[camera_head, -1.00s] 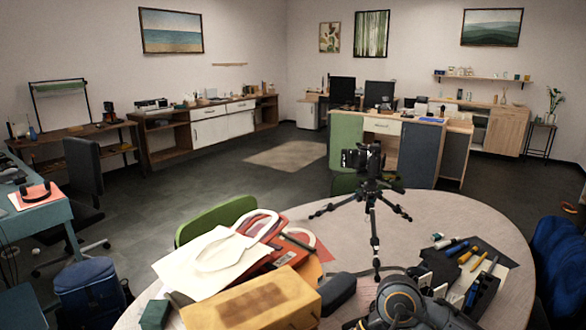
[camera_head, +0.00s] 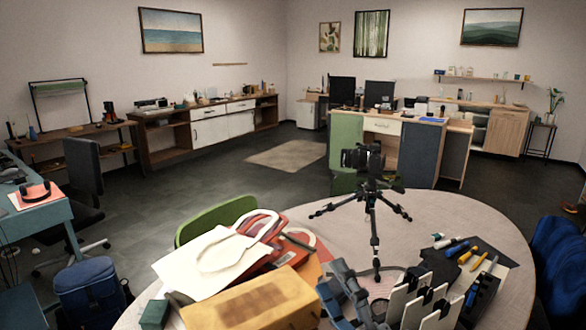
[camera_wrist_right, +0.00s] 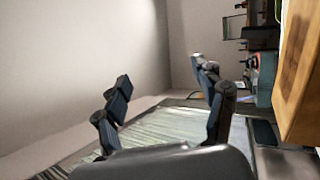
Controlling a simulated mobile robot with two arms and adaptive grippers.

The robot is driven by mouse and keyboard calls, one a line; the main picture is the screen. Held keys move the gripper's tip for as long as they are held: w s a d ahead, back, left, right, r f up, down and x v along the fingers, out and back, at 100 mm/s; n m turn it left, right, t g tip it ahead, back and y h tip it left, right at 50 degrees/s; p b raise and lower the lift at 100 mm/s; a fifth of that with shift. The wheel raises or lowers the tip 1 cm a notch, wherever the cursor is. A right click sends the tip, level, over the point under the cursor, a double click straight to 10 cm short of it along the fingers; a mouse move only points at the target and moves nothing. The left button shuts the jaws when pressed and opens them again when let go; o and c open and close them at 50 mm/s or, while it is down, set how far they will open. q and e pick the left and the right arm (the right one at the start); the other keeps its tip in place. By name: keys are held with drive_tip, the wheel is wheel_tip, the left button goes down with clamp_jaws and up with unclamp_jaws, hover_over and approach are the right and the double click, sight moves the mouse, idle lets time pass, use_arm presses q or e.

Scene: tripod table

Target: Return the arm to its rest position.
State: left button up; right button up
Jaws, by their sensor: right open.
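My right gripper (camera_head: 335,280) is at the bottom centre of the head view, to the right of the tan box. Its dark fingers are apart, with nothing seen between them. In the right wrist view the gripper (camera_wrist_right: 163,82) also shows spread, empty fingers. It looks sideways across the room, with a pale wall behind. My left gripper is not in view.
The tan box (camera_wrist_right: 300,70) is close at right in the wrist view. The table's far right is clear.

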drive_tip(key=s+d+f+m+g+h, duration=0.25)
drive_tip(key=d+f+m+h, duration=0.2)
drive_tip(key=f, duration=0.25)
drive_tip(key=s+d+f+m+g+h, duration=0.1)
drive_tip(key=d+f+m+g+h, duration=0.25)
drive_tip(key=f+m, duration=0.35)
drive_tip(key=s+d+f+m+g+h, duration=0.25)
drive_tip(key=d+f+m, duration=0.25)
drive_tip(key=f, duration=0.3)
drive_tip(key=s+f+m+g, duration=0.35)
drive_tip(key=s+f, duration=0.25)
drive_tip(key=s, duration=0.3)
drive_tip(key=s+f+m+g, duration=0.2)
drive_tip(key=s+f+g, duration=0.3)
drive_tip(key=s, duration=0.4)
wheel_tip(320, 180, down, 24)
drive_tip(key=g+p, duration=0.1)
drive_tip(key=s+d+f, duration=0.2)
drive_tip(key=s+f, duration=0.6)
drive_tip(key=s+d+f+g, duration=0.1)
drive_tip(key=s+d+f, duration=0.1)
drive_tip(key=s+f, duration=0.6)
drive_tip(key=shift+s+f+n+p, duration=0.25)
drive_tip(key=shift+s+n+p, duration=0.2)
drive_tip(key=shift+s, duration=0.3)
